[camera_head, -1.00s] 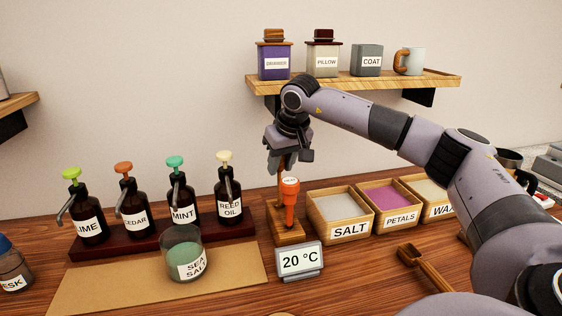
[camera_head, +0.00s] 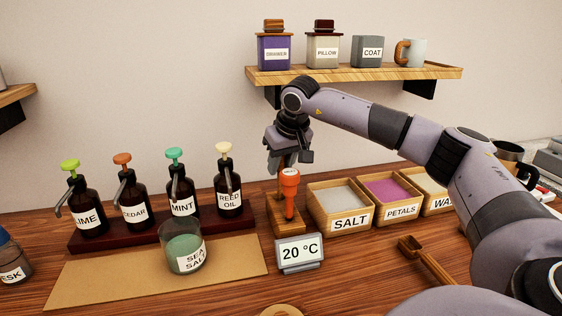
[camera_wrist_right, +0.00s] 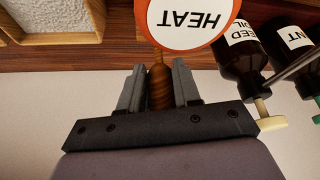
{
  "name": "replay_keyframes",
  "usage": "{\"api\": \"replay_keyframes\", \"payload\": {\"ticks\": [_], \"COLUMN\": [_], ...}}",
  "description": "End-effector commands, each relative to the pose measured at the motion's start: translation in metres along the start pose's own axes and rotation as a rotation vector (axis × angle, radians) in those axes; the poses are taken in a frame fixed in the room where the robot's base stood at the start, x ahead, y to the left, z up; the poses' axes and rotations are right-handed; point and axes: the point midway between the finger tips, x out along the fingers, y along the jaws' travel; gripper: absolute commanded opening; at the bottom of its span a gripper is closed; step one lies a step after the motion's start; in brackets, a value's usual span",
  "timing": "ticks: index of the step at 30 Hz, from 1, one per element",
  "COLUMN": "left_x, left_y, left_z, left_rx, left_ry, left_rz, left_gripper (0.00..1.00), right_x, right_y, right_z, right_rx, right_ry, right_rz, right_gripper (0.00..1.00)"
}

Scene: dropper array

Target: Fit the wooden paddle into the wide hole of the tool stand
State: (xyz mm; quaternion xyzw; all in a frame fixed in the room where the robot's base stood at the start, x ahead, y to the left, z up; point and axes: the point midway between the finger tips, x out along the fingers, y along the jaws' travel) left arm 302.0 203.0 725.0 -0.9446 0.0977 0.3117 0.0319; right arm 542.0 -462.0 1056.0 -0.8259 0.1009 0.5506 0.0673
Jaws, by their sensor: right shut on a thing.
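The wooden tool stand (camera_head: 284,233) is on the counter, to the right of the pump bottles. An orange-handled tool (camera_head: 289,190) with a round end stands upright in it; its HEAT label (camera_wrist_right: 192,18) faces the right wrist camera. My right gripper (camera_head: 284,168) is over the back of the stand, behind the orange tool. It is shut on the wooden paddle, whose brown handle (camera_wrist_right: 159,87) shows between the fingers in the right wrist view. The paddle's lower end and the wide hole are hidden, so I cannot tell whether the paddle is in it. My left gripper is out of view.
A 20 °C display (camera_head: 299,252) stands in front of the stand. Salt (camera_head: 343,224) and petals (camera_head: 402,212) boxes are close on its right. The REED OIL bottle (camera_head: 228,195) is on its left. A wall shelf (camera_head: 350,74) is behind my arm. A wooden scoop (camera_head: 428,262) lies at front right.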

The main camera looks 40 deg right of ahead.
Motion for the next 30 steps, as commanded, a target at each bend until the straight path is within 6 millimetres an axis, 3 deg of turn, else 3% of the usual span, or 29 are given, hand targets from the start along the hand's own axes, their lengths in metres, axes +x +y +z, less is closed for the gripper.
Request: {"api": "replay_keyframes", "payload": {"ticks": [12,13,15,25,30], "left_x": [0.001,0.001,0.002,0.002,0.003], "left_y": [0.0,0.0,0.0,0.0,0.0], "left_z": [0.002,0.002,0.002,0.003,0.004], "left_rx": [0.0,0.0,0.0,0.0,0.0], "left_ry": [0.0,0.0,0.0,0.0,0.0], "left_rz": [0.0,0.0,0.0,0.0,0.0], "left_gripper": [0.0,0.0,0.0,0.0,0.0], "right_x": [0.006,0.006,0.006,0.002,-0.02], "right_y": [0.0,0.0,0.0,0.0,0.0], "right_z": [0.003,0.003,0.003,0.002,0.002], "right_rx": [0.0,0.0,0.0,0.0,0.0], "right_ry": [-0.002,-0.003,-0.002,0.0,0.003], "right_rz": [0.001,0.001,0.0,-0.001,-0.002], "right_gripper": [0.02,0.42,0.62,0.62,0.62]}}
